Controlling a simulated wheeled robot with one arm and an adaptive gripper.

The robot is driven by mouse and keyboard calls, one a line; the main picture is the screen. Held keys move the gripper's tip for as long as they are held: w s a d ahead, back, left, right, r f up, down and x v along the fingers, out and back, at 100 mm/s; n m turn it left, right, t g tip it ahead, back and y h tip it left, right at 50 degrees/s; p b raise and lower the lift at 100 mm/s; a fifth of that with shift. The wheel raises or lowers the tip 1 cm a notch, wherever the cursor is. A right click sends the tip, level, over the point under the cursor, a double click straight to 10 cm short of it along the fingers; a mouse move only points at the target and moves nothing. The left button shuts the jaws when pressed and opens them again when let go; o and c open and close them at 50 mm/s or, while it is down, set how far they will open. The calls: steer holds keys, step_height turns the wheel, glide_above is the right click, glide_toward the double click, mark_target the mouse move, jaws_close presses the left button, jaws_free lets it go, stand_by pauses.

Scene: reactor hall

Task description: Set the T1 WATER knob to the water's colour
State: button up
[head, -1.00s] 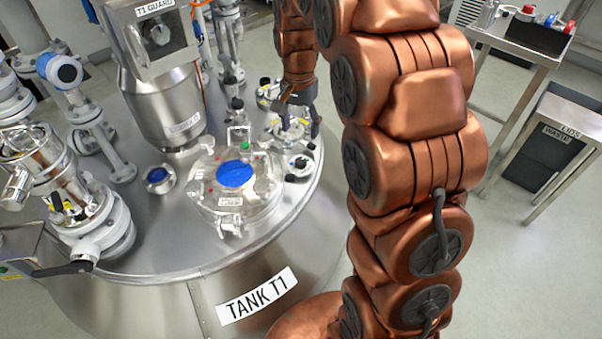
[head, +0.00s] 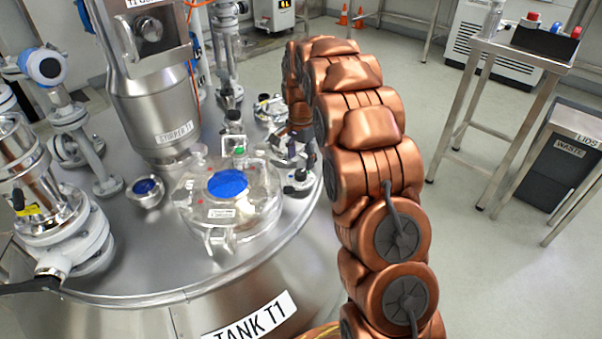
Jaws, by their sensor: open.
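The tank T1 (head: 130,265) has a steel top with a round clamped lid (head: 262,212). A round window in that lid shows bright blue (head: 228,184). A smaller round port (head: 147,189) to its left is dark blue inside. My gripper (head: 297,160) is over the right side of the tank top, just right of the lid, partly hidden by my copper arm. Its dark fingers are small here but open, with nothing seen between them. Small fittings with black parts (head: 299,184) are beside it. I cannot make out a T1 WATER label or which part is that knob.
The stirrer column (head: 160,110) stands behind the lid. Pipes and flanged valves (head: 70,240) crowd the left. At right are a steel table (head: 500,45) with a black box and a waste bin (head: 560,160). Floor between is clear.

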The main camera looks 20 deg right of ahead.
mark_target(301, 172)
step_height(301, 172, down, 5)
steer(key=shift+f+b, duration=0.15)
steer(key=shift+b, duration=0.6)
steer(key=c, duration=1.1)
steer(key=shift+c, duration=0.2)
